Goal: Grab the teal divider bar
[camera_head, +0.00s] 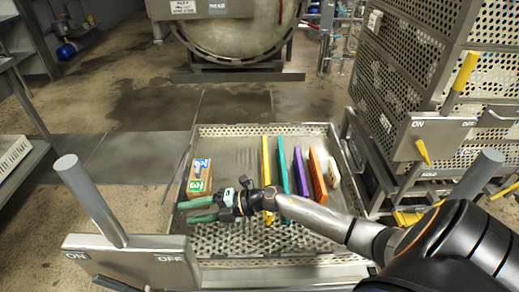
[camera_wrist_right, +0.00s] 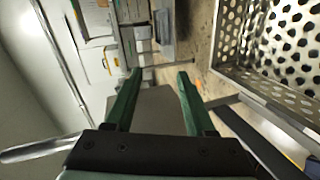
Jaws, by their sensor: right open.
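The teal divider bar (camera_head: 283,167) stands in a perforated metal tray (camera_head: 215,131) in the head view, between a yellow bar (camera_head: 266,158) and a purple bar (camera_head: 300,171). My right arm crosses over its near end. My right gripper (camera_head: 184,212) is over the tray's left side, left of the bar and apart from it. Its green fingers point left. In the right wrist view the fingers (camera_wrist_right: 159,75) are spread with nothing between them, and the teal bar does not show there. My left gripper is not in view.
An orange bar (camera_head: 317,174) and a white piece (camera_head: 333,172) stand right of the purple bar. A small box (camera_head: 200,176) sits at the tray's left. A lever panel (camera_head: 130,262) stands front left. Perforated crates (camera_head: 397,65) rise at right; a round vessel (camera_head: 238,30) is behind.

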